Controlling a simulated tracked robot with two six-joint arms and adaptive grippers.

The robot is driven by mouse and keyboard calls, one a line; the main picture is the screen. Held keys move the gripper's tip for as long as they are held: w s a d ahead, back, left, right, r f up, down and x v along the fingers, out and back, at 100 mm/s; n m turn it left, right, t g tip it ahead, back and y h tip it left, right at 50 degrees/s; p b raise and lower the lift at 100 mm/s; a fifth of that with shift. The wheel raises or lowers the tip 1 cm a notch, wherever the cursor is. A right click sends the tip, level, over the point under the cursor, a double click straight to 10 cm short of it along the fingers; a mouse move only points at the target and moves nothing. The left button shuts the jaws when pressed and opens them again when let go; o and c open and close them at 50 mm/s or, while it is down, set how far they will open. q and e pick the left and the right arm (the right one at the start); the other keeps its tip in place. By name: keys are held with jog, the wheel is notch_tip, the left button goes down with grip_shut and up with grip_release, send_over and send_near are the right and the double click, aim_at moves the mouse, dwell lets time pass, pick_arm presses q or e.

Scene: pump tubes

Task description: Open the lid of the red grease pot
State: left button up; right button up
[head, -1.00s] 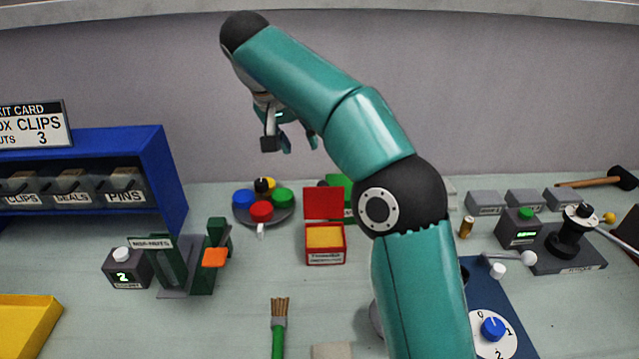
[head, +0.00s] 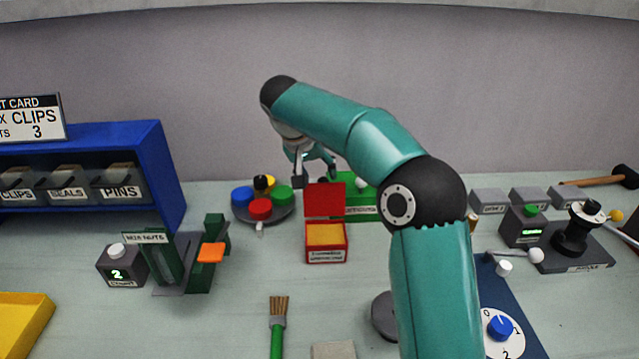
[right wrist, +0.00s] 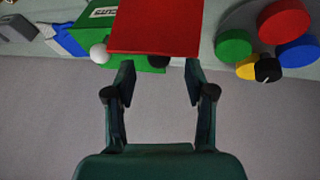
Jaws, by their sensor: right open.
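The red grease pot (head: 326,257) stands on the bench with yellow grease (head: 325,235) showing inside. Its red lid (head: 324,200) is up, standing open at the pot's back edge. My right gripper (head: 315,174) is above and behind the lid, open and empty. In the right wrist view the open fingers (right wrist: 160,78) point toward the red lid (right wrist: 160,28), which lies across the gap ahead of them. I cannot tell whether a finger touches it. My left gripper is not in view.
A round dish (head: 264,213) with red, blue and green caps stands left of the pot. A green box (head: 365,207) with a white knob is close behind it on the right. A brush (head: 278,325) lies in front. The bench just in front of the pot is clear.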

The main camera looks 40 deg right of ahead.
aim_at(321, 180)
jog(key=shift+x, duration=1.75)
jog(key=shift+r, duration=0.1)
grip_shut()
